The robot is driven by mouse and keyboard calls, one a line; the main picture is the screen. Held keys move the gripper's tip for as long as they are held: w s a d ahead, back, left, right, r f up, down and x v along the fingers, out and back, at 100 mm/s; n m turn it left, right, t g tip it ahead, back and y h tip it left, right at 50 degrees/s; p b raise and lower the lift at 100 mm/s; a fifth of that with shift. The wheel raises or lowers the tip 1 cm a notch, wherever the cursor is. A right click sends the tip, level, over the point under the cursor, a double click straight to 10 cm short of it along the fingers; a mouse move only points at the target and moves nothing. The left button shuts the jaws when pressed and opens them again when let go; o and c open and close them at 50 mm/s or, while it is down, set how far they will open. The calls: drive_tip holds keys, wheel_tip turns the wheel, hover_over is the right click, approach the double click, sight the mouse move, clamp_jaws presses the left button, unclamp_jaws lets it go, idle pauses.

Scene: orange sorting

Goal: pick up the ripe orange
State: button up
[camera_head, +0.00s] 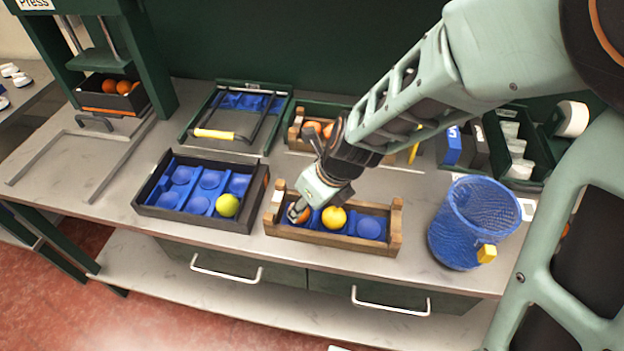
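A wooden crate (330,239) with a blue insert stands at the front of the counter. A yellow-orange fruit (334,217) sits in its middle. A deeper orange fruit (304,216) is at its left end, mostly hidden by my gripper (297,212). My gripper points down at that fruit, at or very near it; I cannot tell whether the fingers touch it or how far apart they are. A green-yellow fruit (228,205) sits in the right front of the black tray (190,217) with blue cups. The crate's right cups are empty.
A blue mesh basket (470,225) with a yellow tag stands right of the crate. Behind are another crate with oranges (316,128), a tray with a yellow-handled bar (215,134) and a press holding oranges (110,87).

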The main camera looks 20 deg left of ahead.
drive_tip(key=b+x, duration=0.2)
drive_tip(key=x, duration=0.2)
drive_tip(key=shift+w+a+f+b, duration=0.15)
drive_tip(key=shift+a+b, duration=0.05)
drive_tip(key=shift+b, duration=0.15)
drive_tip(key=c, duration=0.8)
